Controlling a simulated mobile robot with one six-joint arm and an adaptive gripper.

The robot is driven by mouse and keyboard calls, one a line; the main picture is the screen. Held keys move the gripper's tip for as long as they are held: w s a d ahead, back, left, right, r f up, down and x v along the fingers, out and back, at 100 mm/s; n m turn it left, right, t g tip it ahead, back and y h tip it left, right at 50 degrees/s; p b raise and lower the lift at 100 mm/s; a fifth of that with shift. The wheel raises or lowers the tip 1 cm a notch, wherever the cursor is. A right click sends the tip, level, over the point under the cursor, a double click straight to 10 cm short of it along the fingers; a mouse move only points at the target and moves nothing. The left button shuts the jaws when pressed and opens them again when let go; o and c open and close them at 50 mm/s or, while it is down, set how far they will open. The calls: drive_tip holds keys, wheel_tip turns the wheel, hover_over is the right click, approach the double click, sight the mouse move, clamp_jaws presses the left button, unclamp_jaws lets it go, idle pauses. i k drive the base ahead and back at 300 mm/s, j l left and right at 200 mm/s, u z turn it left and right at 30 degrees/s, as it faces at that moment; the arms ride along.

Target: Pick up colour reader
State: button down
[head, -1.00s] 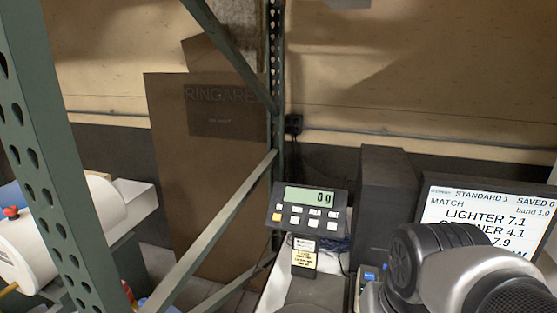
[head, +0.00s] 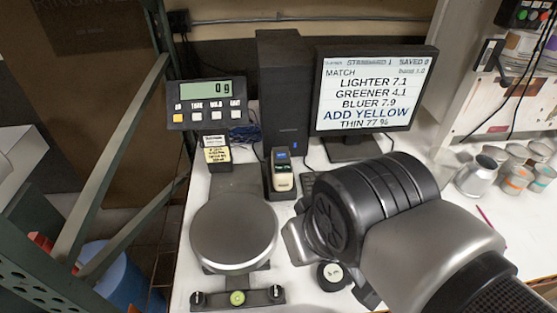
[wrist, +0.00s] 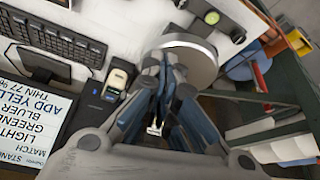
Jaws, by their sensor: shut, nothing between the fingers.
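The colour reader (head: 283,174) is a small pale handheld device with a blue screen. It stands upright in a dark holder on the white bench, between the scale and the monitor. It also shows in the wrist view (wrist: 118,80), left of my gripper. My gripper (wrist: 165,60) is shut and empty, its fingers apart from the reader and overlapping the round scale pan in that view. In the head view, my arm's dark and grey links cover the bench right of the reader, and my fingertips cannot be made out.
The scale pan (head: 235,232) and its display (head: 208,103) stand left of the reader. A dark tower (head: 284,90) is behind it and a monitor (head: 372,90) to its right. Several metal cups (head: 478,176) stand at the far right. A green rack post (head: 110,160) borders the left.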

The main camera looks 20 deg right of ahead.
sight(281, 169)
drive_tip(key=j+z, duration=0.2)
drive_tip(key=z, duration=0.2)
drive_tip(key=j+z, duration=0.15)
drive_tip(key=z, duration=0.3)
drive_tip(key=j+z, duration=0.15)
drive_tip(key=z, duration=0.25)
drive_tip(key=k+j+z, duration=0.1)
drive_tip(key=z, duration=0.3)
drive_tip(key=k+j, duration=0.35)
drive_tip(key=j, duration=0.1)
